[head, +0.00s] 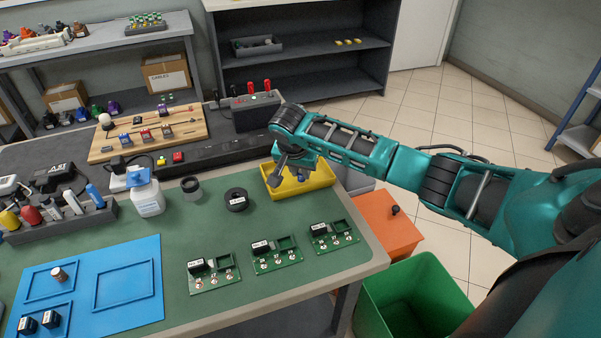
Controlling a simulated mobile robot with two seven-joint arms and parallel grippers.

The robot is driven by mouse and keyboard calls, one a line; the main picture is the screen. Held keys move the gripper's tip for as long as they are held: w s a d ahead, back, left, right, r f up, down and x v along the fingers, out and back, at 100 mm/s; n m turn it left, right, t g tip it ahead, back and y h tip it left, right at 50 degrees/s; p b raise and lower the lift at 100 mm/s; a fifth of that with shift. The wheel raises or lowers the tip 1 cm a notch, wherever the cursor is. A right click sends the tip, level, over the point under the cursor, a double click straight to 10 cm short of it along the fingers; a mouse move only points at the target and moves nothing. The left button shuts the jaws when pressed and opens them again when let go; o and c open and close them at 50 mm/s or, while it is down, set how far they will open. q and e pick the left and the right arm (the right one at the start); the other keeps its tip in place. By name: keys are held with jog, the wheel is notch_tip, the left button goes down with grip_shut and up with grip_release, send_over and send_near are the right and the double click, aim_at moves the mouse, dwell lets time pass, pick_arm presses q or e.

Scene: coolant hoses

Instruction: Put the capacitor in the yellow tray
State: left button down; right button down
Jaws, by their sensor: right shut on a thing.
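The yellow tray (322,181) stands on the green bench mat near the bench's right end. My right gripper (287,178) reaches in from the right and points down at the tray's left part. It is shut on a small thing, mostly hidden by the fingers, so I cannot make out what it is. A small dark blue bit shows in the tray beside the fingers. A small brown cylinder with a pale top (59,274), perhaps a capacitor, stands on the blue mat (135,257) at the left. My left gripper is out of view.
Green circuit boards (212,282) with black blocks lie in front of the tray. A black tape roll (237,200) and a white bottle (147,195) stand left of it. Behind is a grey box with red levers (252,112). A green bin (415,300) and orange cabinet (388,223) are right.

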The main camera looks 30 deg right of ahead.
jog(key=shift+f, duration=0.45)
jog(key=c, duration=1.3)
grip_release()
jog(key=shift+f, duration=0.1)
jog(key=shift+r, duration=0.35)
jog(key=p+v, duration=0.1)
jog(key=v, duration=1)
jog(key=shift+r, duration=0.3)
